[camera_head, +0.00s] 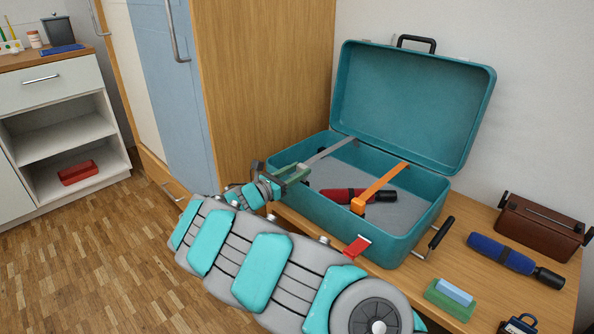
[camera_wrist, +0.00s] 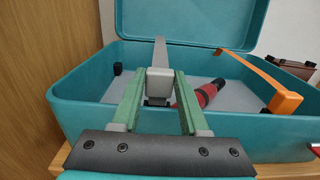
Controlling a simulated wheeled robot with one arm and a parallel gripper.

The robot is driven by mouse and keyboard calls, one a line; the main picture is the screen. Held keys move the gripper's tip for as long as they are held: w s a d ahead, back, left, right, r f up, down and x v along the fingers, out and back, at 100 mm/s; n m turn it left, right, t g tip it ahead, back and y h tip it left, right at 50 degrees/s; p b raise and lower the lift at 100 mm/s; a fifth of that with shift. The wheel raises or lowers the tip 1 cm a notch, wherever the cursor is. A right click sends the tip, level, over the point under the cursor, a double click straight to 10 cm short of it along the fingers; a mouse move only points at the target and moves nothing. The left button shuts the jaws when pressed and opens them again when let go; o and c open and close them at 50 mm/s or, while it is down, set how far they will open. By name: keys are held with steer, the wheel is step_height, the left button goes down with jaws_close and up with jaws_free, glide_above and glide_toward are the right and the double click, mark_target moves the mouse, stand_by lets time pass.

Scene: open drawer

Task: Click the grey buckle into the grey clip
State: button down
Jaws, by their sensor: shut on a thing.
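The open teal case (camera_head: 330,215) stands on the wooden top, lid raised. A grey strap (camera_head: 330,152) runs from its back toward the front left and ends in the grey buckle (camera_wrist: 159,84). My gripper (camera_head: 298,172) is shut on this buckle, with one green finger on each side of it in the wrist view. The buckle is near the case's front wall (camera_wrist: 80,120), around rim height; I cannot tell the exact gap. I cannot make out the grey clip; my gripper and the buckle cover part of the front wall.
An orange strap (camera_head: 383,184) lies to the right, with a red clip (camera_head: 357,246) on the front wall. A red-black bottle (camera_head: 345,195) lies inside. A blue bottle (camera_head: 500,254), sponges (camera_head: 450,300) and a brown bag (camera_head: 540,228) are right of the case. A wooden cabinet (camera_head: 260,80) stands close on the left.

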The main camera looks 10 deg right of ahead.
steer(key=shift+f+b, duration=0.35)
steer(key=shift+f, duration=0.55)
steer(key=shift+c, duration=1.7)
jaws_free()
steer(key=v, duration=0.8)
steer(key=shift+d+r, duration=0.1)
